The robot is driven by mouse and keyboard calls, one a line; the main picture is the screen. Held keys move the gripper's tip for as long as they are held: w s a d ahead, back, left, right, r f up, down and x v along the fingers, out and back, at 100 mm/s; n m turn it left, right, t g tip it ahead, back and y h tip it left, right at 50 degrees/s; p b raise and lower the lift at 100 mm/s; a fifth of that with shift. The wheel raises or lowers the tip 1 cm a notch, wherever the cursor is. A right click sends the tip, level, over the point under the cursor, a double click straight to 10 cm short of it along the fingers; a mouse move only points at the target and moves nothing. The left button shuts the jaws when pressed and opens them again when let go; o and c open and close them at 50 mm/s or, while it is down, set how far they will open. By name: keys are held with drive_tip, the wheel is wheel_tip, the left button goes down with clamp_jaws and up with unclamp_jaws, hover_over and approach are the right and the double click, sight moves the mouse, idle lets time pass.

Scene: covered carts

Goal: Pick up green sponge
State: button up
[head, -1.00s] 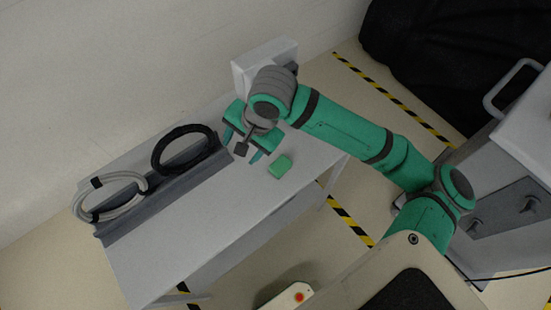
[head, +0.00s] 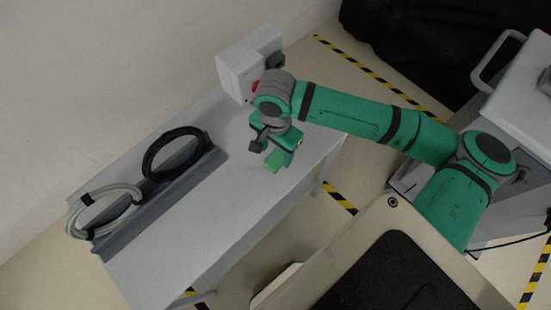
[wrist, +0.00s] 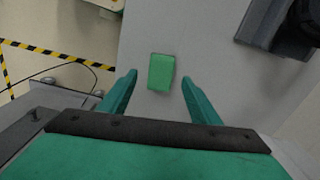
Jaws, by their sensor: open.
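The green sponge (head: 275,161) is a small block on the light grey table (head: 215,225), near its right edge. In the wrist view the sponge (wrist: 161,72) lies just ahead of my gripper (wrist: 158,82), roughly centred between the two teal fingers. The fingers are apart and nothing is between them that I can see held. In the head view my gripper (head: 279,150) is over the sponge and hides part of it. I cannot tell the exact height of the fingertips above the table.
A dark grey rack (head: 165,195) on the table's left holds a black cable coil (head: 148,163) and a grey hose coil (head: 72,219). A white box (head: 236,72) with a red part stands at the back. The table's front is clear.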

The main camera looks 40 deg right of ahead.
sight(276, 158)
drive_tip(key=shift+w+d+f, duration=0.1)
drive_tip(key=shift+f, duration=2.1)
drive_tip(key=c, duration=1.2)
drive_tip(key=shift+r, duration=0.15)
